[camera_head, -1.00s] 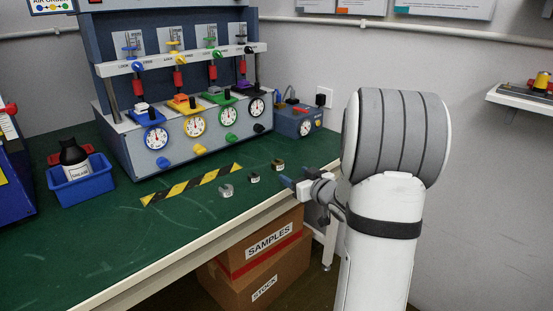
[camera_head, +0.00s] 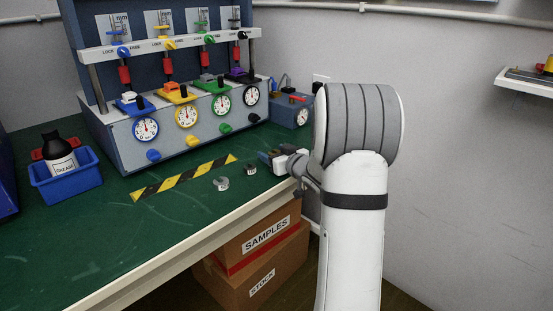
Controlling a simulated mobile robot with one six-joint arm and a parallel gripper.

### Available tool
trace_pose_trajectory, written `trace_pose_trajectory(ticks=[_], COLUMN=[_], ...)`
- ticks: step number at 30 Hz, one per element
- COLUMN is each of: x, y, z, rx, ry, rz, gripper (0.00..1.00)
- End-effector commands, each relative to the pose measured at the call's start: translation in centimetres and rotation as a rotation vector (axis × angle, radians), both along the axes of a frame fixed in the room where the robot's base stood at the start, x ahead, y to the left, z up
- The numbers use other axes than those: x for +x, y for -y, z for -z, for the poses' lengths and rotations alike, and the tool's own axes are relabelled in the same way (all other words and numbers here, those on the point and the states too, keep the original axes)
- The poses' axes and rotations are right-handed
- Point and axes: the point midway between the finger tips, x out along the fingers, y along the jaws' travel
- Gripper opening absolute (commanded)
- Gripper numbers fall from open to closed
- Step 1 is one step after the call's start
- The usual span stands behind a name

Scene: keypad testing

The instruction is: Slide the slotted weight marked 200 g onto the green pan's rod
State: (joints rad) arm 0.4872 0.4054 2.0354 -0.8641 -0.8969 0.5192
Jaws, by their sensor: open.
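Two slotted weights lie on the green bench: a larger grey one (camera_head: 221,184) and a smaller one (camera_head: 250,170) to its right. Their markings are too small to read, so I cannot tell which is 200 g. The third weight is not visible now; my gripper covers that area. My gripper (camera_head: 268,157) is open at the bench's right edge, just right of the smaller weight and apparently empty. The green pan (camera_head: 214,87) sits third from left on the test rig, above the green-rimmed dial. Its rod, below a red sleeve (camera_head: 207,68), is hard to make out.
The rig (camera_head: 120,150) also has blue, yellow and dark stations. A yellow-black striped strip (camera_head: 185,178) lies in front of it. A small blue box (camera_head: 287,112) stands behind my gripper. A blue bin (camera_head: 68,182) with a grease bottle is at left. The front bench is clear.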

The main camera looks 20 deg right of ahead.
Motion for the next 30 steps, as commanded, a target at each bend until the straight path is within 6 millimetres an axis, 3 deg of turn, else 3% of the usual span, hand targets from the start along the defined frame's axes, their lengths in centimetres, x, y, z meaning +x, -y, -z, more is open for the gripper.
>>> trace_pose_trajectory(ticks=[5,24,30], x=[-0.03,-0.08,-0.09], y=[0.06,0.16,0.20], z=[-0.06,-0.12,-0.20], rx=[0.000,0.000,0.000], ry=[0.000,0.001,0.001], rz=[0.001,0.002,0.003], gripper=[0.61,0.10,0.09])
